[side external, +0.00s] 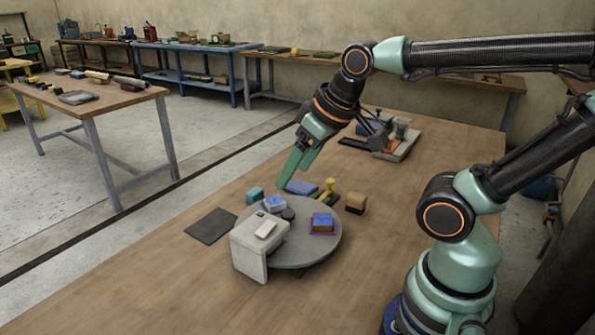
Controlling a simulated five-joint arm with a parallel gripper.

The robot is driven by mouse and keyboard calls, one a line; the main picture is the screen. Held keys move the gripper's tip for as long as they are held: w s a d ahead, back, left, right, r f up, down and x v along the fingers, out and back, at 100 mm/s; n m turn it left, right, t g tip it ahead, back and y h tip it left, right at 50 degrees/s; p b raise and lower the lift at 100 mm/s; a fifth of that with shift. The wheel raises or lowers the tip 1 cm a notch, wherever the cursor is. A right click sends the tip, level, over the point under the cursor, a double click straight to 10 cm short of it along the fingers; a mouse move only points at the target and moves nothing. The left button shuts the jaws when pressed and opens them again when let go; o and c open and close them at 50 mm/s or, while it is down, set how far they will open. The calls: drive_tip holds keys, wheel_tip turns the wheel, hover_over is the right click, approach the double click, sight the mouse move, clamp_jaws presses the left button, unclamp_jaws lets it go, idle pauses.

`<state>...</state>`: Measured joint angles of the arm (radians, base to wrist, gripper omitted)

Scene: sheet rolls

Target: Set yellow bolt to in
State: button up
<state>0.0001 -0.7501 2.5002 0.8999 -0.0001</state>
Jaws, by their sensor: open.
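A small yellow upright piece (330,186), which may be the yellow bolt, stands behind the round grey disc at an olive-green base. It is too small to tell whether it is in or out. My gripper (293,175) hangs open and empty above the table, its green fingers pointing down. It is to the left of the yellow piece, above and behind the disc in the picture. I see nothing between the fingers.
The round grey disc (313,250) carries a pale bracket (250,256), blue-topped blocks (322,222) and a dark round piece. A teal block (255,194), a blue flat piece (301,187) and a tan block (356,203) lie around it. The wooden table's front is clear.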

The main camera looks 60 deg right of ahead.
drive_tip(key=shift+c, duration=0.6)
drive_tip(key=m+g+h, duration=0.2)
drive_tip(key=m+h, duration=0.1)
drive_tip(key=m, duration=0.6)
hover_over(331, 180)
drive_tip(key=s+a, duration=0.4)
wheel_tip(331, 180, down, 9)
drive_tip(key=x, duration=1.2)
drive_tip(key=shift+d+f, duration=0.1)
drive_tip(key=shift+d, duration=0.15)
drive_tip(key=shift+s, duration=0.1)
